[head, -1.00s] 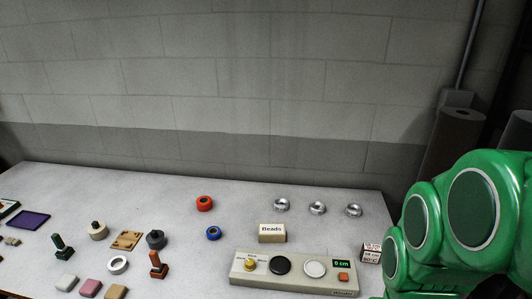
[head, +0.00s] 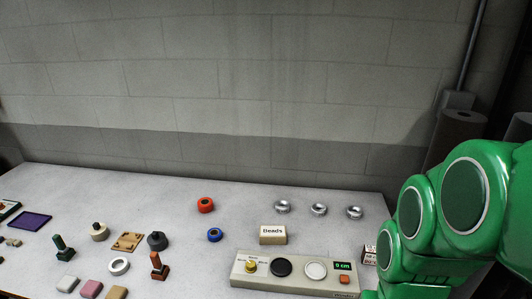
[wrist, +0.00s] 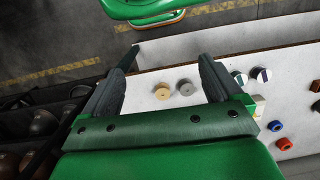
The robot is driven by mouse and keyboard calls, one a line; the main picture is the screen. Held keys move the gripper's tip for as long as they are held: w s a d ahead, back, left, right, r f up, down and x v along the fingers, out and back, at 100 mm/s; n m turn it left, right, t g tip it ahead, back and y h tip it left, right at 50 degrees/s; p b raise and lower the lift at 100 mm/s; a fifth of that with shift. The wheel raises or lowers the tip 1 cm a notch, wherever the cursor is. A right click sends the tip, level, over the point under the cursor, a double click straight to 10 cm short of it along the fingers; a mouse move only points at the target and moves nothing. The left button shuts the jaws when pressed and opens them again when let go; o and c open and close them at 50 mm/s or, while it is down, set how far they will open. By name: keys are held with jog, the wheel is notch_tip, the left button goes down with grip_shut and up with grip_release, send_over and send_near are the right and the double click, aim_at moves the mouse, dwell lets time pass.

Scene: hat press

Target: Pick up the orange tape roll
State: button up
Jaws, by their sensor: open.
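The orange tape roll (head: 205,205) is a red-orange ring lying flat at the back middle of the white table in the head view. It also shows at the lower right of the wrist view (wrist: 284,144), outside the jaws and to their right. My gripper (wrist: 167,57) is open and empty in the wrist view, with its two dark fingers apart. Between the fingers I see table surface with a tan and a grey round piece farther off. The gripper itself does not show in the head view.
A blue roll (head: 214,235) lies just in front of the orange one. A Beads box (head: 273,235), several silver rings (head: 318,210) and a control panel (head: 294,273) are to the right. A white ring (head: 119,266) and stamps stand left. Bare table surrounds the orange roll.

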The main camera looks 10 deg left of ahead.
jog(key=w+a+m+y, duration=0.4)
jog(key=w+a+y, duration=0.2)
jog(key=w+a, duration=1.4)
jog(key=m+t+y, duration=0.2)
jog(key=m+y, duration=0.4)
jog(key=m, duration=0.4)
send_over(209, 203)
jog(key=s+d, duration=1)
jog(key=s, duration=0.2)
notch_tip(209, 203, down, 8)
jog(key=w+a+f+m, duration=0.1)
jog(key=w+f+m, duration=0.1)
jog(key=w+f, duration=0.1)
jog(key=w+a+f+m+t, duration=0.1)
jog(key=w+a+f+m, duration=0.1)
jog(key=w+f, duration=0.2)
jog(key=w+a+f+m+t, duration=0.1)
jog(key=w+a+f, duration=0.1)
jog(key=w+f, duration=0.1)
jog(key=shift+w+a+f+m+y, duration=0.1)
jog(key=shift+w+f+m+y, duration=0.3)
jog(key=shift+f, duration=0.25)
jog(key=shift+w+a+f, duration=0.2)
jog(key=shift+f, duration=0.1)
jog(key=shift+x, duration=3.75)
jog(key=shift+w+f, duration=0.1)
jog(key=shift+f, duration=0.05)
